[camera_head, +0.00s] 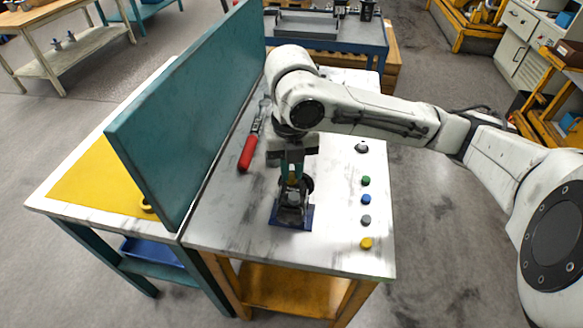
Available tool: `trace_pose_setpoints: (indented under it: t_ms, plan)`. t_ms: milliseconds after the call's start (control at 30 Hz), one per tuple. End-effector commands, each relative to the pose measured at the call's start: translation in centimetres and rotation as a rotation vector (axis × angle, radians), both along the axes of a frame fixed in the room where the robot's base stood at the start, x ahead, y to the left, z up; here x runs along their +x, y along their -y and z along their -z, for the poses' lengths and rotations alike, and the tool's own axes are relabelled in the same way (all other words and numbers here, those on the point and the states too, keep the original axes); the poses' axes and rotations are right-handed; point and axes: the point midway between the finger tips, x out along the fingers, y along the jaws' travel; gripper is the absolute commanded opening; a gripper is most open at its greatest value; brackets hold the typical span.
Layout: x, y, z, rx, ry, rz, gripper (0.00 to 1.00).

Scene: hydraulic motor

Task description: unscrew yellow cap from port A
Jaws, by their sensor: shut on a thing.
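The hydraulic motor (291,204) is a dark grey body on a blue base plate (291,222) on the white table.
A red-handled tool (247,152) lies left of the motor, beside a tall teal panel (190,120). Green (366,181), blue (366,199), grey (366,220) and yellow (366,243) pieces stand in a column on the right. Bare tabletop (240,245) lies in front.

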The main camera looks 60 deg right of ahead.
Motion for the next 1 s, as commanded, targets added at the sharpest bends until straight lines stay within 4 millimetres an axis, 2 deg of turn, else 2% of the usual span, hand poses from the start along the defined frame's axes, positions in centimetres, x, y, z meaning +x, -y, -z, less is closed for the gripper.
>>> trace_pose_setpoints:
  t_ms: [133, 433, 733, 767, 933, 1000]
  plan:
    - [0.0, 0.02, 0.19, -0.001, 0.0, -0.046, 0.0]
    - [0.01, 0.02, 0.13, -0.001, 0.0, -0.357, 0.0]
    - [0.0, -0.02, -0.05, 0.001, -0.001, -0.401, 0.0]
    - [0.0, -0.02, -0.05, 0.001, -0.001, -0.401, 0.18]
    - [-0.01, -0.01, -0.05, 0.0, 0.0, -0.399, 0.35]
    - [-0.01, -0.01, -0.06, 0.0, 0.0, -0.399, 0.36]
